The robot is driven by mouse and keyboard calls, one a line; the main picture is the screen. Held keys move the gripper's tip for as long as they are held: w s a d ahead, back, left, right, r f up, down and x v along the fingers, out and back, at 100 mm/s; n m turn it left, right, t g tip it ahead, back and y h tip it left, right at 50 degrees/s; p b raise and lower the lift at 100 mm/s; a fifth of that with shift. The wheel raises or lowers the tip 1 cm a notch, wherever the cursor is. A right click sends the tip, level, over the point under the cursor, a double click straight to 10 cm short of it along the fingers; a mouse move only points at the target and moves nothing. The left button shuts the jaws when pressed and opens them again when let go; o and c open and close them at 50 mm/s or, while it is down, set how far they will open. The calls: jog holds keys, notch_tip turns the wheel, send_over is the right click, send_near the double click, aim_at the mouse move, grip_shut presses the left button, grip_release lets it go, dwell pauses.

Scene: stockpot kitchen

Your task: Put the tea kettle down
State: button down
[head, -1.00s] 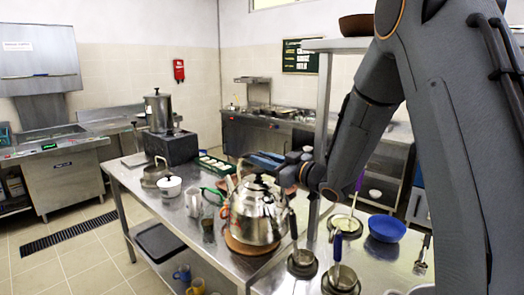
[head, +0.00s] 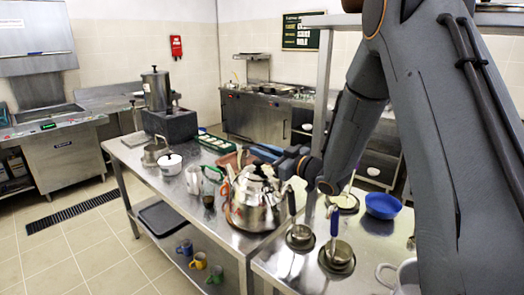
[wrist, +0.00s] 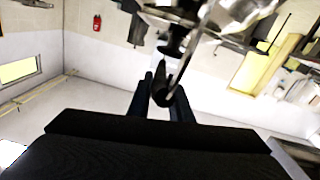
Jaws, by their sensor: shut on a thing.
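The shiny metal tea kettle (head: 258,205) is upright over the near end of the left steel table (head: 245,241) in the head view. Its dark handle and lid are at the top. My gripper (head: 272,153) is shut on the kettle's handle from above and the right. In the wrist view the kettle's bright body (wrist: 228,22) fills the top, upside down, and the dark handle lies between my fingertips (wrist: 164,97). A brown round board shows partly at the kettle's base. I cannot tell whether the kettle touches it.
Glass cups (head: 194,180), a white lidded pot (head: 171,163) and a dark coffee cup (head: 208,195) stand left of the kettle. Mugs (head: 199,261) sit on the lower shelf.

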jog(key=c, duration=1.6)
grip_release()
jog(key=shift+r, duration=0.2)
jog(key=shift+b+v, duration=1.55)
jog(key=shift+v, duration=4.45)
